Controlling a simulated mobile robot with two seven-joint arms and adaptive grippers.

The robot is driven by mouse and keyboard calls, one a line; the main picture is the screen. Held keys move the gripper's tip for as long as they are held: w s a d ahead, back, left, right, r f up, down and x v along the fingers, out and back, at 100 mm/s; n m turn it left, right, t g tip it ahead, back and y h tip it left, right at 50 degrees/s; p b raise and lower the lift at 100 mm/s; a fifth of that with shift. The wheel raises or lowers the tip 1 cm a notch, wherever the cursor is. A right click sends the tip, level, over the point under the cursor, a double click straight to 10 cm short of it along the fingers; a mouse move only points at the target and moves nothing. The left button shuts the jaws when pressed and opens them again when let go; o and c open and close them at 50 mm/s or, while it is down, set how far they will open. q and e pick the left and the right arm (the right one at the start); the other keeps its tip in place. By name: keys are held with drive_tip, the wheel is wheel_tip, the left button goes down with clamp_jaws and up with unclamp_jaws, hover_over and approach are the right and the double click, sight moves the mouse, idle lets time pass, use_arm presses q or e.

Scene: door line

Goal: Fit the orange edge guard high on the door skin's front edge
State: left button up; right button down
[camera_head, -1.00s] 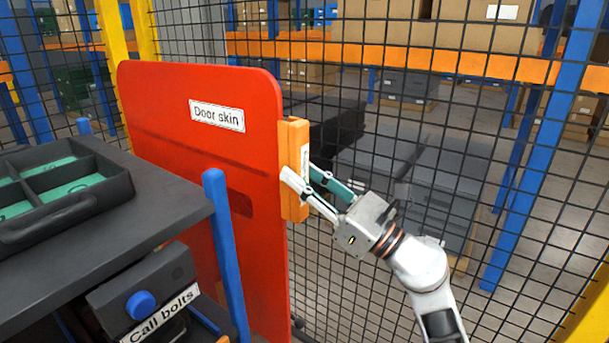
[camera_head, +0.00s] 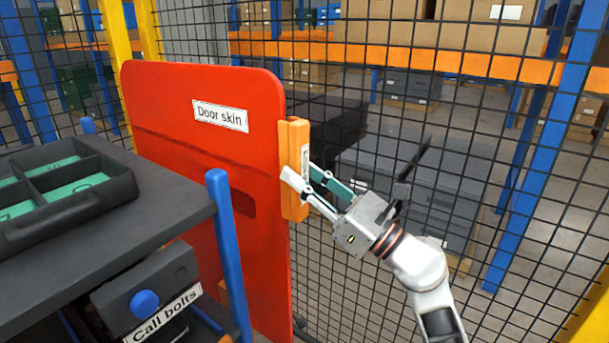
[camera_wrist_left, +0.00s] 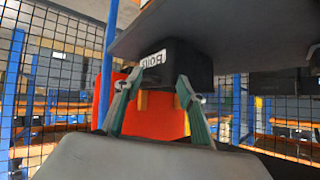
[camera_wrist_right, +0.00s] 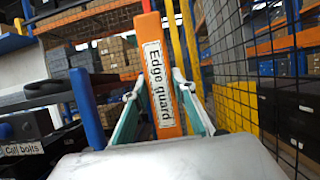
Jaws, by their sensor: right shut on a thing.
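The red door skin (camera_head: 185,150) stands upright with its front edge to the right. The orange edge guard (camera_head: 292,135) is upright against the upper part of that edge; from here I cannot tell how fully it sits on it. My right gripper (camera_head: 303,182) is shut on the guard. In the right wrist view the labelled guard (camera_wrist_right: 161,85) stands between the two fingers (camera_wrist_right: 160,110). My left gripper (camera_wrist_left: 160,95) is open and empty in the left wrist view, below the shelf and facing a dark bin and the red panel (camera_wrist_left: 165,118). It is not in the head view.
A dark cart top (camera_head: 95,215) with a divided tray (camera_head: 60,190) stands at left, with a blue post (camera_head: 228,250) in front of the door skin. A call bolts box (camera_head: 145,295) is below. A black mesh fence (camera_head: 450,180) stands behind.

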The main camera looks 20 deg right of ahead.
drive_tip(key=shift+w+a, duration=0.7)
drive_tip(key=shift+w, duration=0.15)
idle(0.7)
idle(0.4)
drive_tip(key=c, duration=1.6)
unclamp_jaws()
drive_tip(key=shift+s+d+f, duration=0.3)
drive_tip(key=shift+s+d, duration=0.05)
drive_tip(key=v, duration=1.1)
drive_tip(key=shift+r, duration=0.1)
